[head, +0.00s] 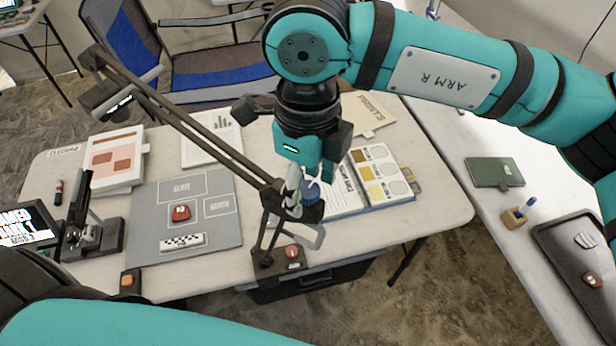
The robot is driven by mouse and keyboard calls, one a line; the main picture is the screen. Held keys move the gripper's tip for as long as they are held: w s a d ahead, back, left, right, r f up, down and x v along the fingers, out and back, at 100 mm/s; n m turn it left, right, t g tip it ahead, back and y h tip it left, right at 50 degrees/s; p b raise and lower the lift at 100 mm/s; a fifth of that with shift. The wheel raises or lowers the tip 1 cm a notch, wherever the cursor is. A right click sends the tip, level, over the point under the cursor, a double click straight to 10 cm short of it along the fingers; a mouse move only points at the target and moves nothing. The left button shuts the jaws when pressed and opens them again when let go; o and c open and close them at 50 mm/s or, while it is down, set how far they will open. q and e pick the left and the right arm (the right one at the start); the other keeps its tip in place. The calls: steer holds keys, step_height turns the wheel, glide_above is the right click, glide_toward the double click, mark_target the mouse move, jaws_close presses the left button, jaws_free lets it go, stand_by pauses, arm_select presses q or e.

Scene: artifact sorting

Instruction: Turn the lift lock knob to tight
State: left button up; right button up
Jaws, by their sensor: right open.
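My right gripper (309,182) is in the middle of the head view, pointing down, with its fingers open. It is over the dark jointed stand (225,148) near the table's front edge. A small blue round part (311,194) shows right at the fingertips. It may be the lift lock knob, but the fingers partly cover it, and I cannot tell whether they touch it or how it is turned. My left arm crosses the bottom left, and its gripper is not in view.
A base with a red button (291,252) stands just below the gripper. A grey mat (225,228) holds a red-brown piece (180,213) and a scale bar. An open binder (378,178) lies right of the gripper. A side table with a dark tray (560,240) is at right.

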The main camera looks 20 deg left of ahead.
steer(key=shift+c, duration=0.3)
jaws_close()
steer(key=shift+f+m+b, duration=0.15)
steer(key=shift+m+b, duration=0.15)
steer(key=shift+b, duration=0.45)
steer(key=m+b, duration=0.9)
steer(key=b, duration=0.3)
steer(key=m+b, duration=0.3)
steer(key=m, duration=0.1)
steer(key=shift+m+b, duration=0.3)
steer(key=shift+r+m+b, duration=0.2)
steer(key=shift+m+b, duration=0.85)
steer(key=shift+m, duration=0.75)
